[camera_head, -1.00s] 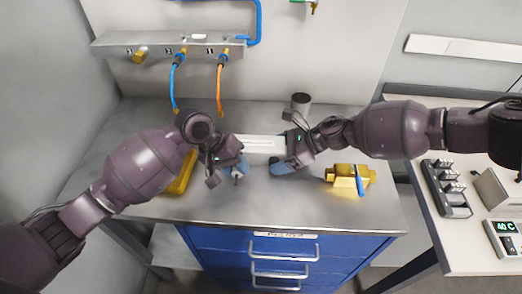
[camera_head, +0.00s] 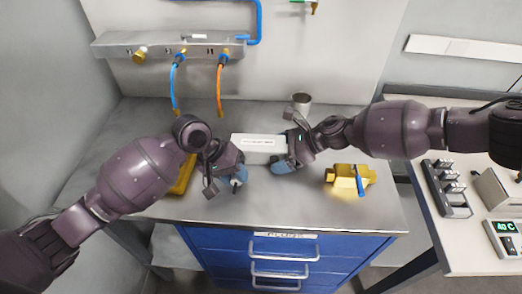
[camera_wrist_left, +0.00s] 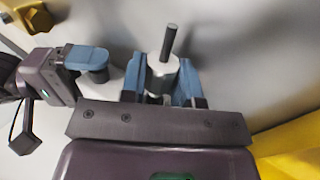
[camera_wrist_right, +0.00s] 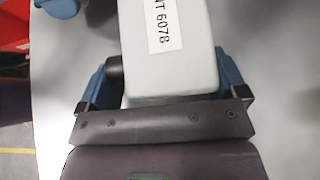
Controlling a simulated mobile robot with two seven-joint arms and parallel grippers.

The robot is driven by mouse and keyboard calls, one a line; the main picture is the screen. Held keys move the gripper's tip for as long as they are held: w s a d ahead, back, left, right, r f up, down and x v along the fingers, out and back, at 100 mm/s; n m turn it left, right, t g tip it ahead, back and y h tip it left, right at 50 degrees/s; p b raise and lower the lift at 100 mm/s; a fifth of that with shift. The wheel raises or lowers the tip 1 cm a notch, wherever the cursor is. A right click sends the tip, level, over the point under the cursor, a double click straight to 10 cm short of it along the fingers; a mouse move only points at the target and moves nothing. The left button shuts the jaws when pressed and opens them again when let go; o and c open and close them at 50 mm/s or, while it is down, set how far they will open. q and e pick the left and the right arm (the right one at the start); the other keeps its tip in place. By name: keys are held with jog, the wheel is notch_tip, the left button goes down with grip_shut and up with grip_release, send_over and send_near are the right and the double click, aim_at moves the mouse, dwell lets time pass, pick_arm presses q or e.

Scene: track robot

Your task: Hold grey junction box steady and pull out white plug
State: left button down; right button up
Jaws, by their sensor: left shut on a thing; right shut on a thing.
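The grey junction box (camera_head: 258,153), pale with a white label, is held raised over the bench. My right gripper (camera_head: 281,162) is shut on its right end. The box also fills the space between the fingers in the right wrist view (camera_wrist_right: 168,60), where its label partly shows. My left gripper (camera_head: 235,176) is at the box's near left corner. In the left wrist view it is shut on the white plug (camera_wrist_left: 160,74), a pale cylinder with a dark stem pointing away. The plug is mostly hidden in the head view.
A yellow object (camera_head: 182,180) is partly behind my left arm. A yellow valve body with a blue handle (camera_head: 350,178) lies at the right. Blue and orange hoses (camera_head: 220,90) hang from the wall manifold (camera_head: 160,45).

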pick_arm(q)
jog(key=shift+s, duration=0.7)
jog(key=shift+s, duration=0.2)
jog(key=shift+r, duration=4)
pick_arm(e)
jog(key=o, duration=0.7)
jog(key=v, duration=1.2)
